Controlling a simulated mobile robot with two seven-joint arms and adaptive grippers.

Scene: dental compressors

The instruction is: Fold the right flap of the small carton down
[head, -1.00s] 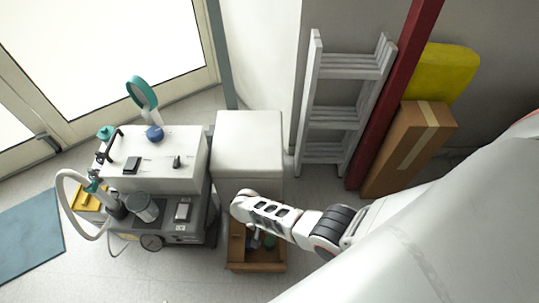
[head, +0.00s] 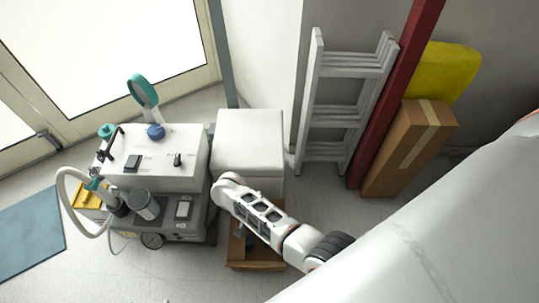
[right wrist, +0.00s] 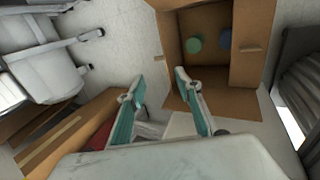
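The small carton (head: 262,266) stands open on the floor in the head view, partly hidden under my right arm. In the right wrist view the carton (right wrist: 170,48) is at the upper right, with a green round item (right wrist: 194,45) and a blue round item (right wrist: 224,40) inside. A brown flap (right wrist: 238,103) spreads outward on its near side. My right gripper (right wrist: 158,77) has its two teal fingers spread apart, with nothing between them. One fingertip overlaps the carton's near left corner in view; contact cannot be told. My left gripper is not in view.
A white cabinet (head: 248,140) stands just behind the carton. A grey compressor cart (head: 175,222) is close on its left. A ladder (head: 334,116), a red post (head: 390,95) and a tall taped box (head: 410,150) stand to the right. Floor right of the carton is partly clear.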

